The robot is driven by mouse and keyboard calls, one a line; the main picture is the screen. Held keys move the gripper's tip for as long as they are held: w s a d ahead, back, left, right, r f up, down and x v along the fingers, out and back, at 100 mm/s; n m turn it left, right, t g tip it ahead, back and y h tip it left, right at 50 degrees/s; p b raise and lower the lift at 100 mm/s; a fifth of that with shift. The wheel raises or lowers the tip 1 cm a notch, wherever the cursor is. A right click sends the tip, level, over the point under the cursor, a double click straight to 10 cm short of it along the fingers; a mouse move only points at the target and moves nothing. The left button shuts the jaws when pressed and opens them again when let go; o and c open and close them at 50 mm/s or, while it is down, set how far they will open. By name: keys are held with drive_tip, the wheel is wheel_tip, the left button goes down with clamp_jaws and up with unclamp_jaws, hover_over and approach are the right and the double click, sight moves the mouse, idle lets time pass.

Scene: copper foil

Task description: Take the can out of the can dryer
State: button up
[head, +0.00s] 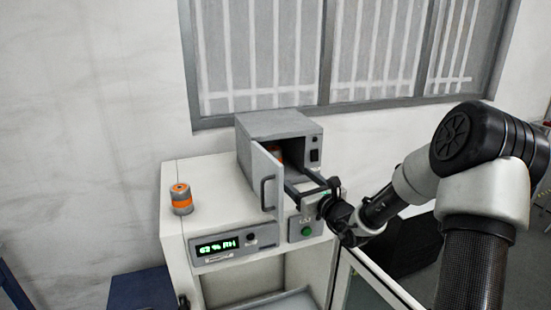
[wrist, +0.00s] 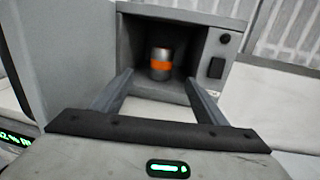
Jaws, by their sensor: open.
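The can dryer (head: 280,126) is a grey box on a white cabinet, its door (head: 266,181) swung open toward the left. A grey can with an orange band (wrist: 161,62) stands upright inside, near the back in the wrist view; only a sliver of it (head: 279,155) shows past the door in the head view. My gripper (head: 297,183) is open at the dryer's mouth. In the wrist view its two fingers (wrist: 160,84) point inward, one to each side of the can's line. The can appears beyond the fingertips, with nothing between them.
A second grey and orange can (head: 181,199) stands on the cabinet top at the left. The open door with its handle is close to the left of my gripper. A humidity display (head: 217,246) and a green button (head: 306,231) are on the cabinet front.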

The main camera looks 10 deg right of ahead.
sight(276, 151)
drive_tip(key=p+x, duration=0.1)
drive_tip(key=x, duration=0.9)
drive_tip(key=shift+w+a, duration=0.1)
drive_tip(key=shift+d+p+x, duration=0.15)
drive_tip(key=shift+p+x, duration=0.3)
drive_tip(key=shift+x, duration=1.05)
drive_tip(key=shift+d+p+x, duration=0.15)
drive_tip(key=shift+p+x, duration=0.3)
drive_tip(key=shift+x, duration=1.1)
drive_tip(key=shift+w+f, duration=0.1)
drive_tip(key=shift+f, duration=0.05)
drive_tip(key=c, duration=1.1)
drive_tip(key=shift+c, duration=1.1)
